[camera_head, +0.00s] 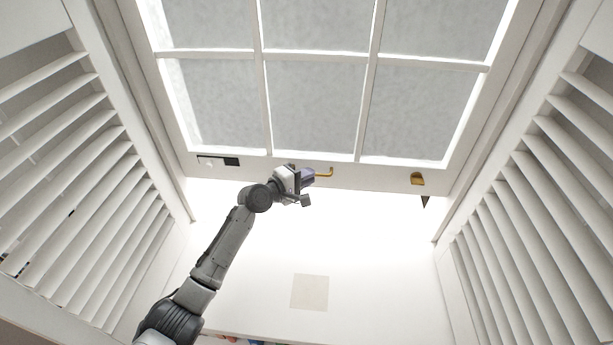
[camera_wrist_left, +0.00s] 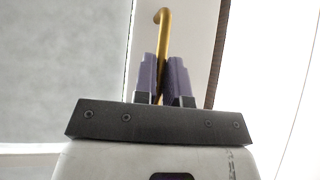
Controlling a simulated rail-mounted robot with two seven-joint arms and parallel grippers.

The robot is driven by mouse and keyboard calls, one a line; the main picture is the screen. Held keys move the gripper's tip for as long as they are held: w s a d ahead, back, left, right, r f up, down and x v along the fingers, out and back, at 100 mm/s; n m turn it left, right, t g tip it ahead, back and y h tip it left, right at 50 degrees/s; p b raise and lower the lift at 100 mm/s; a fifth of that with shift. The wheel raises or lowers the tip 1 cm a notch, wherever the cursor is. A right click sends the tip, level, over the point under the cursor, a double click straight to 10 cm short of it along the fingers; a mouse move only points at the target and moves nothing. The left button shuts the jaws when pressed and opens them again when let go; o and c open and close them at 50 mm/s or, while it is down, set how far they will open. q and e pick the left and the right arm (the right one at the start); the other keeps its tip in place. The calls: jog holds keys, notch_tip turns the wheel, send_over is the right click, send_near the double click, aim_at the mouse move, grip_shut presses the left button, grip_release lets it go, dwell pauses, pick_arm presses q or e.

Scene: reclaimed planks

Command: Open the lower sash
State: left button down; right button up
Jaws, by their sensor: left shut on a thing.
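The sash (camera_head: 315,105) is a white frame with several grey panes across the top of the head view. Its bottom rail (camera_head: 370,171) carries a brass hooked handle (camera_head: 326,173) near the middle and a second brass piece (camera_head: 417,179) to the right. My left gripper (camera_head: 308,177) has its purple fingers shut on the middle handle. In the left wrist view, the handle (camera_wrist_left: 162,35) rises from between the fingers (camera_wrist_left: 162,80), its bent end past their tips. The fingers hide its lower part. My right gripper is in neither view.
White louvred shutters stand at left (camera_head: 75,160) and right (camera_head: 540,215). A dark strip (camera_head: 218,160) is on the rail's left. Below the rail is a bright white area with a beige square (camera_head: 310,291); glare hides its depth. Small coloured things show at the bottom edge.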

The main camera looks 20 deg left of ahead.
pick_arm(q)
jog(key=c, duration=1.2)
grip_release()
jog(key=shift+f, duration=0.1)
jog(key=p+v, duration=0.2)
jog(key=v, duration=1.1)
jog(key=shift+s+a+p, duration=0.2)
jog(key=shift+s+p, duration=0.15)
jog(key=shift+p, duration=0.05)
